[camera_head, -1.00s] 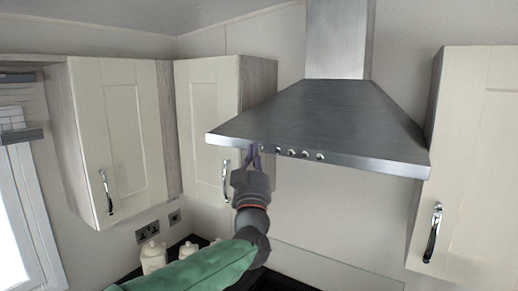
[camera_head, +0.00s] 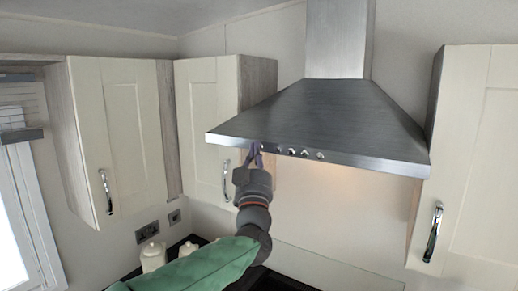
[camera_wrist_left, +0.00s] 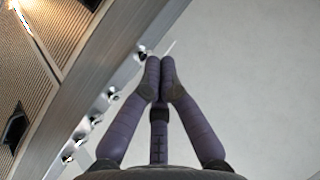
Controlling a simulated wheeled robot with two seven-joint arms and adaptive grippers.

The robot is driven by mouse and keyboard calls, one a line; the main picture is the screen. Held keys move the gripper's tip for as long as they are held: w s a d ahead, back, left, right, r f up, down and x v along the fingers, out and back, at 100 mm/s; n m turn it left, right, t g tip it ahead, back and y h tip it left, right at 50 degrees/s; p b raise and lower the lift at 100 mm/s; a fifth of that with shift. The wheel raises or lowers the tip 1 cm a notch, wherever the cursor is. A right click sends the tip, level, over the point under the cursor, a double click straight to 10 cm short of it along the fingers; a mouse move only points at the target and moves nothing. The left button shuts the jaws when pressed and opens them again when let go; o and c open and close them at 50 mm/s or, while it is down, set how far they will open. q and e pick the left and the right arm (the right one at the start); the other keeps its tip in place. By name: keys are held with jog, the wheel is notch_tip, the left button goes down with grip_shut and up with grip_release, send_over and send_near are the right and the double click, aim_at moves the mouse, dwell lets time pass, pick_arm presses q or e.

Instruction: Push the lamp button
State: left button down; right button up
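The steel cooker hood (camera_head: 320,115) has a row of small round buttons along its front edge. Several of them (camera_head: 305,154) show to the right of my fingers in the head view. My left gripper (camera_head: 255,148) is shut and empty, raised to the left end of this row. In the left wrist view its fingertips (camera_wrist_left: 160,62) are together, close beside the end button (camera_wrist_left: 141,52); I cannot tell whether they touch it. A hood lamp (camera_wrist_left: 20,16) glows under the hood, and warm light falls on the wall below. My right gripper is not in view.
Cream wall cupboards with metal handles hang on the left (camera_head: 118,130) and right (camera_head: 478,150) of the hood. White canisters (camera_head: 153,256) stand on the dark worktop below. The space in front of the hood is otherwise clear.

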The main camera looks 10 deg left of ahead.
pick_arm(q)
jog(key=shift+s+a, duration=0.1)
jog(key=shift+s, duration=0.25)
jog(key=shift+b, duration=0.35)
jog(key=s+a+b, duration=0.2)
jog(key=s+b, duration=0.1)
jog(key=s, duration=0.2)
jog(key=shift+s, duration=0.35)
